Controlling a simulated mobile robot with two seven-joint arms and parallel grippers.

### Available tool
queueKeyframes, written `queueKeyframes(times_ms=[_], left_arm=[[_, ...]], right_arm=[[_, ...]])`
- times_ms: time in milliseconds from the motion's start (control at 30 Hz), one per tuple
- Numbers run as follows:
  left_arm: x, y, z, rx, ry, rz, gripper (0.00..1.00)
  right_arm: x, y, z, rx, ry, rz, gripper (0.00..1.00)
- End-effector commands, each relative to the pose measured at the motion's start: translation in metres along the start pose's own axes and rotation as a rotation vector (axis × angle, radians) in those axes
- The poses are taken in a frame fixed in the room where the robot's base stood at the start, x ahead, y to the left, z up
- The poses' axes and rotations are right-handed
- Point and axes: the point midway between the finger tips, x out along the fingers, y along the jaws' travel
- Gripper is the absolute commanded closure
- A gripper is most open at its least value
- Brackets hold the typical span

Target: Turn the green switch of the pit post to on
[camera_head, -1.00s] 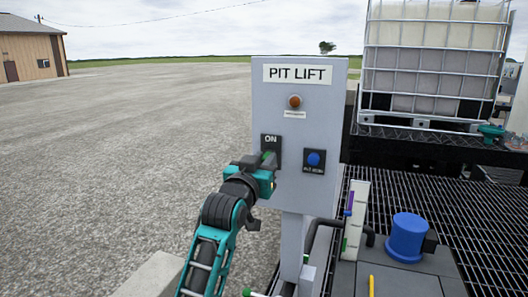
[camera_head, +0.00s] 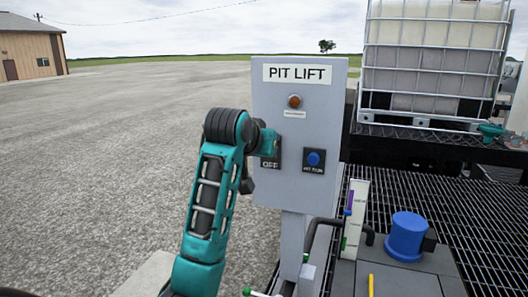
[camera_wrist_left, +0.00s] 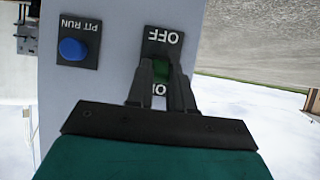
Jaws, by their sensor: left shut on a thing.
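The grey pit post (camera_head: 300,110) stands upright with the label PIT LIFT at its top. My left gripper (camera_head: 269,142) is at the left of the post's face, over the switch plate (camera_head: 268,164). The word OFF shows below the gripper; the switch is hidden in the head view. In the left wrist view, which is upside down, both fingers (camera_wrist_left: 161,72) are shut on the green switch (camera_wrist_left: 160,70), between OFF and a partly covered ON. I cannot tell the switch's exact position. My right gripper is not in view.
A blue PIT RUN button (camera_head: 314,158) sits right of the switch, and an orange lamp (camera_head: 294,101) sits above. A caged tank (camera_head: 430,60), a dark grating (camera_head: 410,190) and a blue cap (camera_head: 406,238) are to the right. Open gravel (camera_head: 110,160) lies left.

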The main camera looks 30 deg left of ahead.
Motion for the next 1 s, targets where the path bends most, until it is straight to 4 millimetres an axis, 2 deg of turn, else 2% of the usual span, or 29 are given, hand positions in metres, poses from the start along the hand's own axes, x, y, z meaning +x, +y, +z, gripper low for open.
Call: queueKeyframes(times_ms=[400, 433, 700, 1000], left_arm=[[0.0000, -0.0002, -0.0008, 0.000, -0.007, -0.001, 1.00], [0.0000, -0.0002, -0.0008, 0.000, -0.006, -0.001, 0.78], [0.0001, -0.0001, -0.0006, 0.000, -0.007, -0.001, 0.53], [-0.0036, 0.0000, -0.0008, 0.000, -0.005, 0.000, 0.53]], right_arm=[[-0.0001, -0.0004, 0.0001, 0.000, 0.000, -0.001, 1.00], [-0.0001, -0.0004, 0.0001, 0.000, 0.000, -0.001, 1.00], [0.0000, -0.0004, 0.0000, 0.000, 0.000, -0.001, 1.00], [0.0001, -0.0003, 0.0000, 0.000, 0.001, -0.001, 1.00]])
